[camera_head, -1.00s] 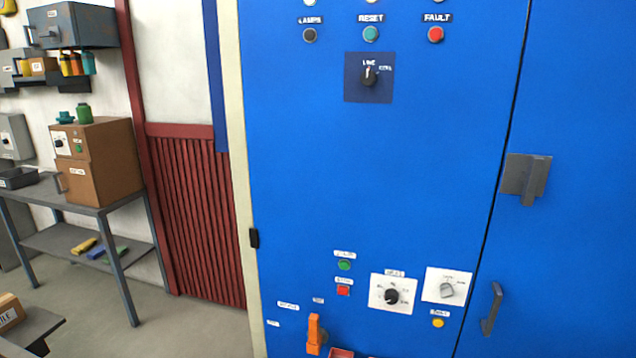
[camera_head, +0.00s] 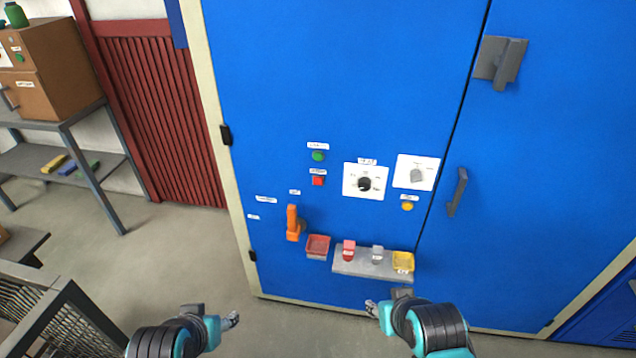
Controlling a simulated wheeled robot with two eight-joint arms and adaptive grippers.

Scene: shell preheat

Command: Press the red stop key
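My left gripper (camera_head: 234,319) is low at the bottom of the picture, left of the cabinet and well apart from the key. My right gripper (camera_head: 371,308) is low in front of the cabinet, below the small shelf and apart from the key. Both grippers are small in view, and their finger gaps are hard to make out.
Right of the key are a black dial (camera_head: 365,184), a grey knob (camera_head: 417,175) and a yellow button (camera_head: 407,206). Below are an orange lever (camera_head: 293,223), a red bin (camera_head: 318,246) and a grey shelf (camera_head: 345,266) with small items. A mesh cart (camera_head: 62,300) stands lower left.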

